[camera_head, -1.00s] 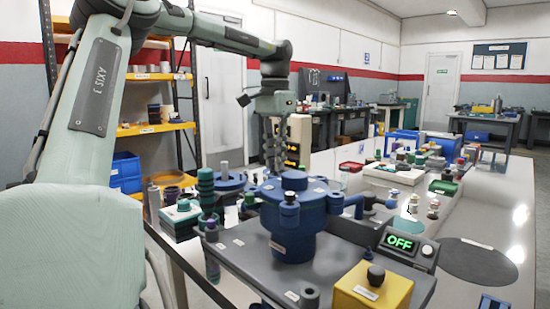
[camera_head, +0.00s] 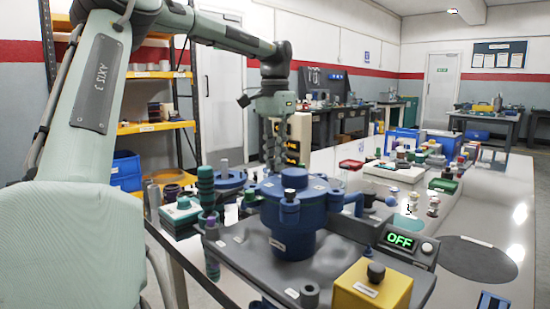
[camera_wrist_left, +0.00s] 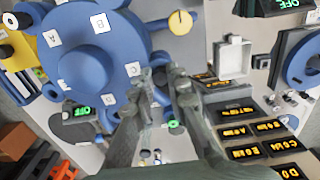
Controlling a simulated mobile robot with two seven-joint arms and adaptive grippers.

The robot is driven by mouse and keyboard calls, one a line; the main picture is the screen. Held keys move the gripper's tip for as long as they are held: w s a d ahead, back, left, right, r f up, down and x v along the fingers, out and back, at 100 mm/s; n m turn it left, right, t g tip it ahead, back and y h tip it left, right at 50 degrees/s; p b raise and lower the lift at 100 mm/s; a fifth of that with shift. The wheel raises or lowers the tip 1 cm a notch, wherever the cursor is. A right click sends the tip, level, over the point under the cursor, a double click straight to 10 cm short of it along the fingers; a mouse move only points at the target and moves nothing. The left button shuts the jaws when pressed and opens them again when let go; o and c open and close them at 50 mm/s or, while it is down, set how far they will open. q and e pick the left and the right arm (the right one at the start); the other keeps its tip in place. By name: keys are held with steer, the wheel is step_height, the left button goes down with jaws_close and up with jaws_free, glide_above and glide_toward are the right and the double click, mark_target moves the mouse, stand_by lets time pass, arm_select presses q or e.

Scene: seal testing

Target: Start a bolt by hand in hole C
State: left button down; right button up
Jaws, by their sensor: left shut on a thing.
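The blue flanged housing (camera_head: 292,225) stands upright on a grey base plate in the head view. My left gripper (camera_head: 275,166) points down behind the housing, near the flange's far side. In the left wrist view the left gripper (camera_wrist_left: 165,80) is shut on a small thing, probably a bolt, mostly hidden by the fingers. I cannot tell whether it touches hole C. My right gripper is out of view.
A yellow block (camera_head: 370,290) with a dark knob and a box with a lit OFF display (camera_head: 401,242) stand at the front right. A green ribbed post (camera_head: 206,190) stands left of the housing. Trays and small parts crowd the bench farther right.

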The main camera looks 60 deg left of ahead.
arm_select(q)
steer(key=shift+f, duration=0.1)
steer(key=shift+s+m+p, duration=0.1)
steer(key=shift+m+p, duration=0.75)
steer(key=shift+m, duration=0.45)
steer(key=shift+m+p, duration=0.3)
steer(key=shift+m, duration=0.4)
steer(key=shift+f, duration=0.1)
steer(key=shift+m, duration=0.4)
steer(key=shift+m+p, duration=1.1)
steer(key=shift+m, duration=0.5)
